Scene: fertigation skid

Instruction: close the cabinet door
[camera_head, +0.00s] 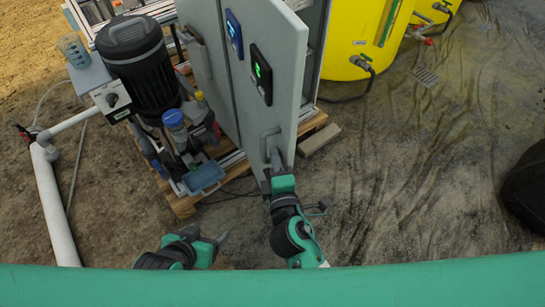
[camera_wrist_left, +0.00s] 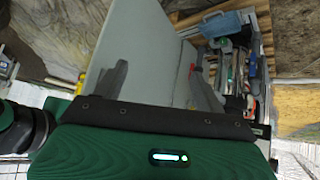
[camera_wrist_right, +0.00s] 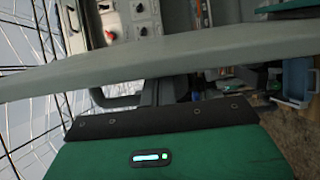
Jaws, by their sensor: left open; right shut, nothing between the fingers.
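The grey cabinet door (camera_head: 285,30) stands ajar in the head view, with a gap to the cabinet behind its right edge. It carries a dark green-lit display and a grey handle (camera_head: 270,137) low down. My right gripper (camera_head: 274,158) is shut and empty right by this handle; whether it touches is unclear. In the right wrist view the door's edge (camera_wrist_right: 220,48) crosses the picture, and the handle (camera_wrist_right: 115,98) shows beside the fingers (camera_wrist_right: 158,92). My left gripper (camera_head: 222,239) is open and empty, low and left of the door. Grey panels (camera_wrist_left: 130,45) show ahead of it.
A black pump motor (camera_head: 140,65), a blue-capped dosing unit (camera_head: 175,120) and a blue tray (camera_head: 204,177) stand left of the cabinet on a wooden pallet (camera_head: 184,205). Yellow tanks (camera_head: 355,35) stand behind right. A white pipe (camera_head: 52,205) runs at left.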

